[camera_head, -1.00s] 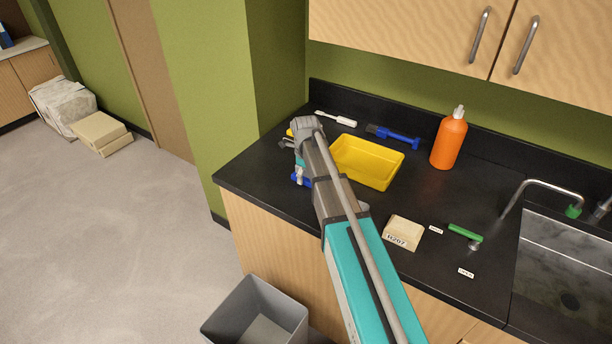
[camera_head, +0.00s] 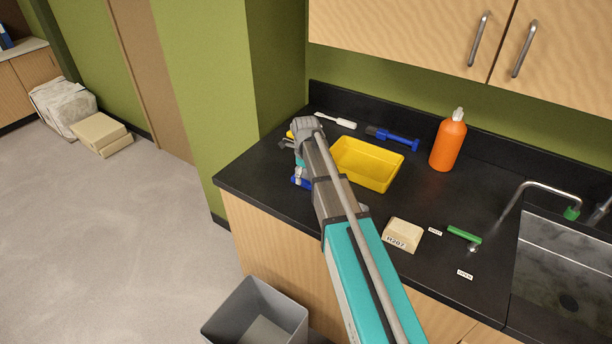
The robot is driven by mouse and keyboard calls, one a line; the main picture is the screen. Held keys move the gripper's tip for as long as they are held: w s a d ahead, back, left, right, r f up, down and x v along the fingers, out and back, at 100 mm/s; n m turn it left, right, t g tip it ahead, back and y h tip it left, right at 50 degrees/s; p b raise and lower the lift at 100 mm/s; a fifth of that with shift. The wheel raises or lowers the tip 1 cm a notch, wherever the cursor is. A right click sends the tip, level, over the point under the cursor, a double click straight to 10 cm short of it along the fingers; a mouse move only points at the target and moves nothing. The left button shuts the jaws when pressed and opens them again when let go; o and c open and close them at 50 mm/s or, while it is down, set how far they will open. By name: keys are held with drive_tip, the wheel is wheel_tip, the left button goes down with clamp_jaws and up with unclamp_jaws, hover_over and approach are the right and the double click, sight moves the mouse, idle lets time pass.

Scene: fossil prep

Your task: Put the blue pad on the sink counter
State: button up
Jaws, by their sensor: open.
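A blue piece (camera_head: 299,181), which looks like the blue pad, lies low on the black sink counter (camera_head: 470,195), at its left part near the front edge. Most of it is hidden behind my arm, so I cannot tell its full shape. My gripper (camera_head: 288,145) is down at the left end of the counter, just above and behind the blue piece. It is open, but my arm's wrist covers most of it. I cannot tell whether it touches the blue piece.
A yellow tray (camera_head: 383,178) stands right of my arm. Behind are a white-handled tool (camera_head: 336,120), a blue brush (camera_head: 393,137) and an orange bottle (camera_head: 448,145). A labelled block (camera_head: 402,234) and green tool (camera_head: 464,234) lie near the sink (camera_head: 560,270). A grey bin (camera_head: 250,310) stands below.

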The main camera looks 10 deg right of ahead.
sight(307, 181)
drive_tip(key=shift+r+p, duration=5.45)
drive_tip(key=shift+r, duration=0.2)
drive_tip(key=shift+s, duration=0.15)
drive_tip(key=s+n, duration=2.3)
drive_tip(key=n, duration=0.4)
